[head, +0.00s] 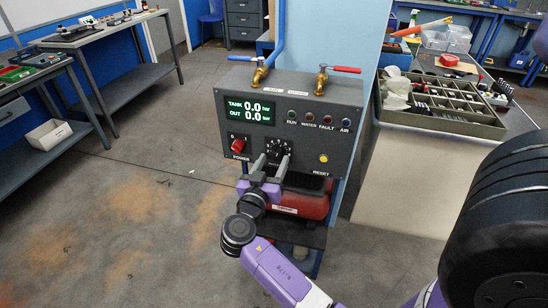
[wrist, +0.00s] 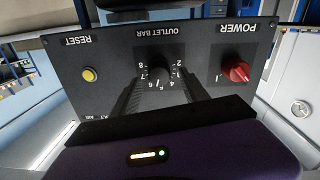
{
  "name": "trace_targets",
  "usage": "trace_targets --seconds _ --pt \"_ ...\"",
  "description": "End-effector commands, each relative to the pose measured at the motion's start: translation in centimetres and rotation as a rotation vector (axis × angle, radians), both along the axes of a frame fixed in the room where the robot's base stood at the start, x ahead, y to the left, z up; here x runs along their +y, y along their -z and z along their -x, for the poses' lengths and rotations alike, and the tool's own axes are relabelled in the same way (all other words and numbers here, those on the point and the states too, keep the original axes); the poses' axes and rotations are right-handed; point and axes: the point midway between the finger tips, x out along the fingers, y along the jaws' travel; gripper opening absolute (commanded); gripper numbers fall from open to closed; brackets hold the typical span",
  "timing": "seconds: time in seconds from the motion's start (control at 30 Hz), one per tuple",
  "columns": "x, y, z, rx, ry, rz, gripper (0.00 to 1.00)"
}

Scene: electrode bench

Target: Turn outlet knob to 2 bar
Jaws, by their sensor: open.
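The black outlet knob (head: 277,149) sits low in the middle of the dark control panel (head: 336,136), ringed by white numbers. It also shows in the wrist view (wrist: 160,73), upside down, under the label OUTLET BAR. My gripper (head: 272,162) is open in front of the knob, one finger to each side. In the wrist view its two dark fingers (wrist: 160,84) reach toward the dial and hide part of the number ring. I cannot tell whether they touch the knob, nor which number it points to. The display (head: 249,110) reads TANK 0.0 bar and OUT 0.0 bar.
The red power knob (head: 238,146) is left of the outlet knob, and the yellow reset button (head: 323,158) is to its right. Two brass valves (head: 321,82) with blue and red levers stand on top. A red tank (head: 300,200) lies below the panel.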

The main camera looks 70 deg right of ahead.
Motion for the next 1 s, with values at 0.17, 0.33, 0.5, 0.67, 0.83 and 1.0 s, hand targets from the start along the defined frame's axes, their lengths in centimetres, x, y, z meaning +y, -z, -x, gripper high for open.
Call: trace_targets --seconds 0.17,0.33,0.5,0.67,0.83,1.0 --pt "-1.6 0.0 -0.1 0.001 -0.001 0.000 0.52" --pt "-2.0 0.0 -0.1 0.001 -0.002 0.000 0.52" --pt "-1.9 0.0 -0.1 0.001 -0.002 0.000 0.50" --pt "-1.9 0.0 -0.1 0.001 -0.002 0.000 0.19" --pt "-1.9 0.0 -0.1 0.001 -0.002 0.000 0.00" --pt "-1.9 0.1 -0.1 0.013 -0.002 0.000 0.00"
